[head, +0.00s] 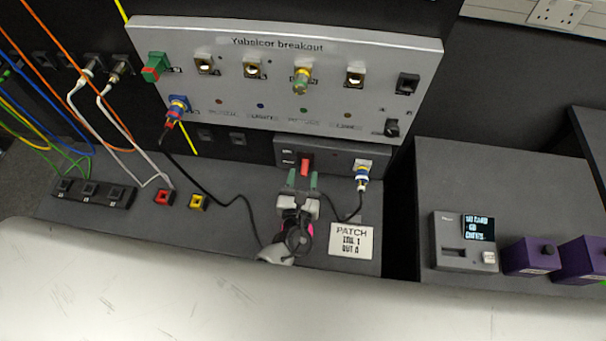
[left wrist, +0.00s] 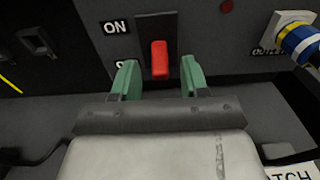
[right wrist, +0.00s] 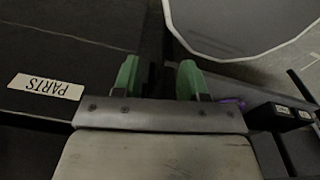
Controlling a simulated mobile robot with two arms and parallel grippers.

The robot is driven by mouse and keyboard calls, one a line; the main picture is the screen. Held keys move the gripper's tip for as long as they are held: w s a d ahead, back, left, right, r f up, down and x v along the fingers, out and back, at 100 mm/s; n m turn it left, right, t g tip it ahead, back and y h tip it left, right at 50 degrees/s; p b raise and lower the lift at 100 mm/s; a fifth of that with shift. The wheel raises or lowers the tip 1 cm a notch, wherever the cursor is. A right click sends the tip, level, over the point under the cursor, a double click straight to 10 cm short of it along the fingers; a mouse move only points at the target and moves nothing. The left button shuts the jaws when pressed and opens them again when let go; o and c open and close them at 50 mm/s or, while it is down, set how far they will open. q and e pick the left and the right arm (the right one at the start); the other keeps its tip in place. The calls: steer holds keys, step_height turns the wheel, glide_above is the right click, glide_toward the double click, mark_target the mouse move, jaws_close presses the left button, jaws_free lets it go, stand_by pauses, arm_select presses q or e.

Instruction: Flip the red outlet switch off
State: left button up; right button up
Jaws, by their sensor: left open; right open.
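The red outlet switch (head: 306,164) is a red rocker on the front of the dark outlet box (head: 345,155) under the breakout panel. In the left wrist view the red switch (left wrist: 159,60) sits in a black slot, with an ON label (left wrist: 116,27) at its upper left and a second label below, mostly hidden by a finger. My left gripper (head: 302,180) is open, its green fingertips just below and to either side of the switch; I cannot tell whether they touch the box. My right gripper (right wrist: 160,80) is open and empty, away from the switch.
A blue-and-white plug (head: 363,172) with a black cable sits in the outlet right of the switch. The grey breakout panel (head: 285,75) overhangs above. A PATCH card (head: 351,241) lies below right. A PARTS label (right wrist: 47,87) shows near my right gripper.

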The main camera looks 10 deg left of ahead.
arm_select(q)
steer(key=shift+w, duration=0.15)
steer(key=shift+c, duration=0.4)
jaws_close()
steer(key=f+t+b, duration=0.1)
steer(key=b, duration=0.6)
steer(key=shift+w+f+t, duration=0.1)
steer(key=shift+f+t, duration=0.15)
steer(key=shift+t, duration=0.15)
steer(key=shift+r+b, duration=0.2)
steer(key=shift+b, duration=0.25)
steer(key=shift+o, duration=0.4)
jaws_free()
